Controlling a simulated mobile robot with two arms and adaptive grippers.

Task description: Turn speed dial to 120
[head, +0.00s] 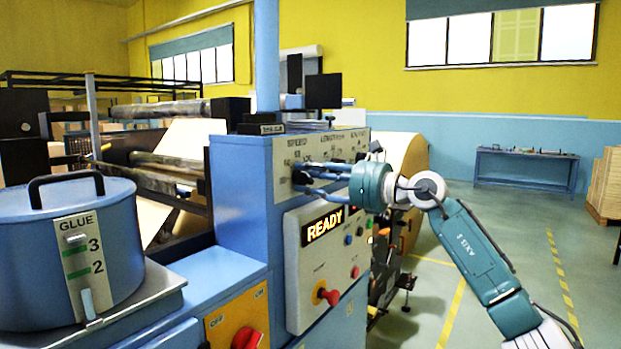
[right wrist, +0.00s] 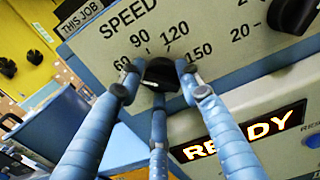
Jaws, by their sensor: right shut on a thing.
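The speed dial (right wrist: 162,72) is a black knob under the word SPEED in the right wrist view, with 60, 90, 120 and 150 printed around it. My right gripper (right wrist: 153,82) has its blue fingers closed around the knob. The fingers hide part of it, and I cannot tell which number its pointer faces. In the head view my right gripper (head: 303,177) is at the left part of the cream dial panel (head: 318,150) on the blue cabinet and hides the dial. My left gripper is not in view.
Below the panel is a lit READY display (head: 326,228) with buttons beside it and a red-and-yellow knob (head: 327,294). Another black knob (right wrist: 282,14) is right of the dial. A blue glue pot (head: 75,255) stands at left. Open floor lies to the right.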

